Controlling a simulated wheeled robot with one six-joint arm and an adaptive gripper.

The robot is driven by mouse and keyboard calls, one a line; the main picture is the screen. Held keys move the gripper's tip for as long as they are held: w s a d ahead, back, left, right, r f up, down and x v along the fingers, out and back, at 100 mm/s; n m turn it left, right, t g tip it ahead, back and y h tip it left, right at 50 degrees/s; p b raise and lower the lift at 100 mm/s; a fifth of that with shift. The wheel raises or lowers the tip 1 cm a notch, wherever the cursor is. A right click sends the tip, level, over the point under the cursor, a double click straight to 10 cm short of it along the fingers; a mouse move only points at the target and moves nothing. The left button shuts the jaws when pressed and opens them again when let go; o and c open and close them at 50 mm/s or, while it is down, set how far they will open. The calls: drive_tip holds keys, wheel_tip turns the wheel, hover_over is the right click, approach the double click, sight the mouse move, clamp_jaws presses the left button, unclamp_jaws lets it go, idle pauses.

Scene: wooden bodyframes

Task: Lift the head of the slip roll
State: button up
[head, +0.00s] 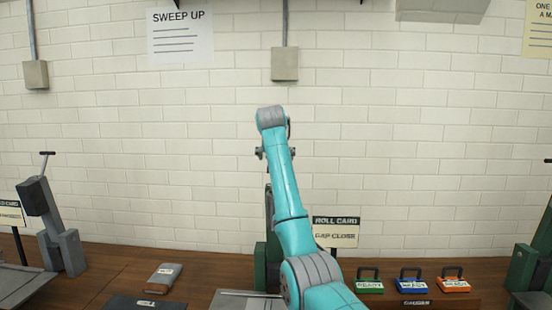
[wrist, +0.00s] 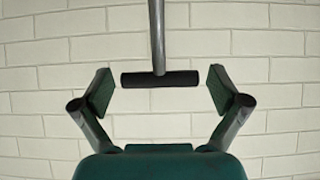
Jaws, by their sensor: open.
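A green machine (head: 262,252), which I take to be the slip roll, stands on the bench in the head view, mostly hidden behind my arm. In the wrist view a T-handle shows: a grey rod (wrist: 157,35) from the top edge ending in a black crossbar (wrist: 137,79). My gripper (wrist: 160,82) is open, with one finger on each side of the crossbar. There is a gap at each end of the bar, so neither finger seems to touch it. In the head view my gripper is largely hidden by my arm. The slip roll's head cannot be made out clearly.
A roll card (head: 340,232) stands just right of the arm. Three coloured boxes, green (head: 369,285), blue (head: 411,284) and orange (head: 453,284), sit farther right. A grey machine (head: 62,250) stands left, another green one (head: 523,265) at far right. A brick wall lies behind.

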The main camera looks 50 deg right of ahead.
drive_tip(key=v, duration=1.1)
drive_tip(key=shift+r, duration=0.15)
drive_tip(key=shift+a, duration=0.15)
